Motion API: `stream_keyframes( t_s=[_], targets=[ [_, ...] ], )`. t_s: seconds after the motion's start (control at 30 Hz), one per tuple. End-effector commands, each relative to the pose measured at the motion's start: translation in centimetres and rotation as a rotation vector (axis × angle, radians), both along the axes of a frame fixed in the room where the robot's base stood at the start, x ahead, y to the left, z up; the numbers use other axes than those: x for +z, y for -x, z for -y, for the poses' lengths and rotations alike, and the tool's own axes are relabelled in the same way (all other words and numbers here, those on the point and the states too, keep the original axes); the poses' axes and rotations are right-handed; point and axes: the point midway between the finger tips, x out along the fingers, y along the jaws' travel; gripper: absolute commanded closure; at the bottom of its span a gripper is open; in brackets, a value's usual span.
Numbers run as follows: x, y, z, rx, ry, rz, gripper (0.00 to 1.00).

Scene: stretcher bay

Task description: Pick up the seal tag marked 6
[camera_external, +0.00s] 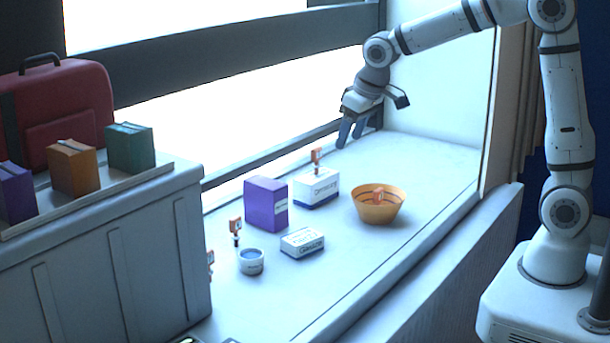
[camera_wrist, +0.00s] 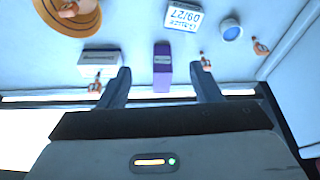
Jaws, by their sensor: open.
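Several orange seal tags are in view; I cannot read a number on any. One tag (camera_external: 316,157) stands by the far white box; it also shows in the wrist view (camera_wrist: 95,85). A second tag (camera_external: 236,227) stands upright near the small cup and appears in the wrist view (camera_wrist: 204,62). A third tag (camera_external: 210,260) is partly hidden by the grey cabinet; it shows in the wrist view (camera_wrist: 261,47). A fourth tag (camera_external: 378,197) is in the orange bowl. My gripper (camera_external: 351,138) is open and empty, above the ledge's far end, apart from every tag.
On the ledge stand a purple box (camera_external: 266,204), a white box (camera_external: 318,189), a small white carton (camera_external: 302,243), a cup (camera_external: 251,263) and an orange bowl (camera_external: 377,213). A grey cabinet (camera_external: 110,265) borders the ledge at left. The right front strip is clear.

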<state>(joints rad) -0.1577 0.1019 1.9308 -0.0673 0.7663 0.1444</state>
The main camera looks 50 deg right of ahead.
Motion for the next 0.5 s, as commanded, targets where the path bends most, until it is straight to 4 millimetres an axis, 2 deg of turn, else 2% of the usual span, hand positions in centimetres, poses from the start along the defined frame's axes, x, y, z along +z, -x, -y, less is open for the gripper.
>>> stream_keyframes(
  t_s=[0.03, 0.2, 0.4, 0.5],
  targets=[
    [-1.3, -2.2, -1.1, 0.008, 0.001, -0.003, 0.42],
    [-5.2, -8.9, -4.8, 0.024, -0.003, 0.013, 0.42],
    [-11.1, -15.2, -9.5, 0.045, -0.008, 0.028, 0.42],
    [-13.8, -17.3, -11.4, 0.053, -0.011, 0.036, 0.42]
  ],
)
